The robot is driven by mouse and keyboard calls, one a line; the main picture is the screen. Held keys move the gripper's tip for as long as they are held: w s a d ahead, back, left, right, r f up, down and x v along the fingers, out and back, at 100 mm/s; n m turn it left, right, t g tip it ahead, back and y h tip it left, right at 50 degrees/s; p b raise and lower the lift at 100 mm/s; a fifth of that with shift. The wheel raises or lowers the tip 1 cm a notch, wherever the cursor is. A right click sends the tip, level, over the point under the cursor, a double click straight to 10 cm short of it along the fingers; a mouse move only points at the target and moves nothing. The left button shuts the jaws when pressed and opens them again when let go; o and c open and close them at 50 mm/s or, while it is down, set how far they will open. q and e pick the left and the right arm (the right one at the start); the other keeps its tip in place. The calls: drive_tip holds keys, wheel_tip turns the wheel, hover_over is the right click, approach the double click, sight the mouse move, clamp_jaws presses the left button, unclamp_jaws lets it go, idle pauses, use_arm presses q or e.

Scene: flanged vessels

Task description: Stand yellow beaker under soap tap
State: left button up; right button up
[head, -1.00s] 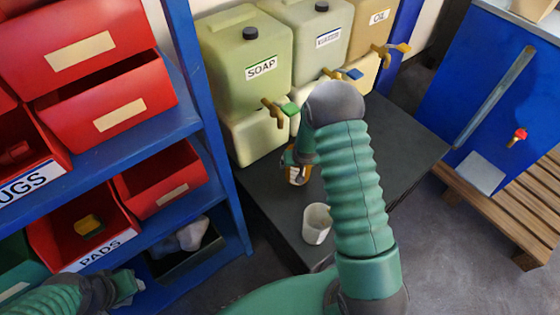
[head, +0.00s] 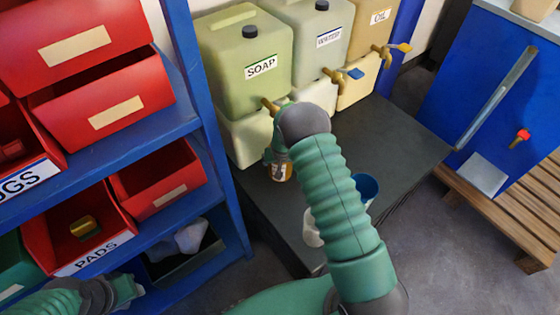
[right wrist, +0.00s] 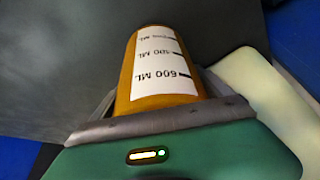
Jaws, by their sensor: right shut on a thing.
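The yellow beaker (head: 283,173) shows only partly in the head view, beside my right gripper (head: 276,160). In the right wrist view the amber-yellow beaker (right wrist: 150,85) has a white scale label, and my right gripper (right wrist: 155,118) is shut around it. The soap tap (head: 268,104) projects from the front of the green SOAP container (head: 245,68); my arm covers its handle. In the head view the beaker is below the tap and slightly right; I cannot tell whether it touches the bench. My left gripper (head: 128,288) is at lower left by the shelf, its jaws unclear.
A white cup (head: 312,228) and a blue cup (head: 367,187) stand on the dark bench (head: 400,140), partly behind my right arm. WATER (head: 322,45) and OIL (head: 377,25) containers stand to the right. A blue shelf (head: 190,115) with red bins borders the left.

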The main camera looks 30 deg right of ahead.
drive_tip(key=o, duration=1.6)
drive_tip(key=shift+r, duration=0.1)
drive_tip(key=p+v, duration=0.2)
drive_tip(key=v, duration=1)
